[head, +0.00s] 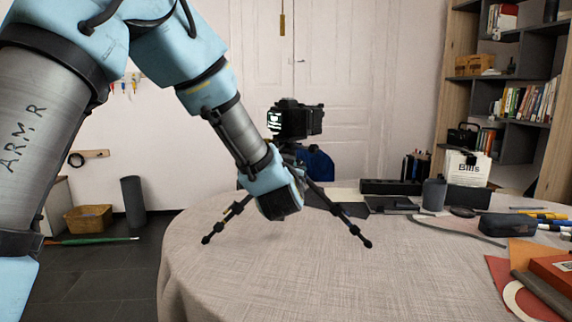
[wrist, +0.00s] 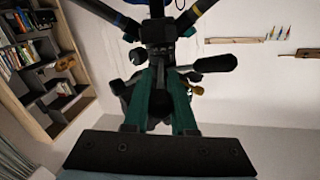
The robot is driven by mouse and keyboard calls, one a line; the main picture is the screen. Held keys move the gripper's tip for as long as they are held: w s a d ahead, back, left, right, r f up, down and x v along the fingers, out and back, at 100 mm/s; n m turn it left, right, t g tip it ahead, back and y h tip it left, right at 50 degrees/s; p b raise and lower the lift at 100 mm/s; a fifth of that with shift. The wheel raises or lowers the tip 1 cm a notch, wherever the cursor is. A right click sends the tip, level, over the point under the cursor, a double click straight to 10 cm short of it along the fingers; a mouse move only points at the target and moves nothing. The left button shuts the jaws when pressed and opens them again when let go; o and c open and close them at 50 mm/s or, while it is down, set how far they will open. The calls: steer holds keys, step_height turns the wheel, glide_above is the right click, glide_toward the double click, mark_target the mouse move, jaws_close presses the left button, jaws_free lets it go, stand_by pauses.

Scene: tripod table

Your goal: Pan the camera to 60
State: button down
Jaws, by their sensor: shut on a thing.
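A black camera (head: 292,119) sits on top of a black tripod (head: 345,222) on the round table. Its lit screen faces my head camera. In the head view my wrist covers the middle of the tripod and hides the jaws. In the wrist view, the teal fingers of my gripper (wrist: 160,82) are shut on a dark part of the tripod head (wrist: 158,50). A dark handle (wrist: 215,64) sticks out to the right there. Which part the jaws hold is not clear, and no angle scale is readable.
The round table (head: 270,265) has a pale cloth and free room at its front. A speaker-like cylinder (head: 434,194), a dark case (head: 508,224), pens and papers lie at the right. A bookshelf (head: 520,100) stands behind. A blue chair back (head: 318,165) is behind the tripod.

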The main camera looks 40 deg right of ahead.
steer(key=c, duration=0.7)
jaws_free()
steer(key=shift+c, duration=0.2)
steer(key=b+v, duration=0.1)
steer(key=v, duration=0.9)
steer(key=shift+s+a+b, duration=0.25)
steer(key=shift+b, duration=0.05)
steer(key=shift+w, duration=0.1)
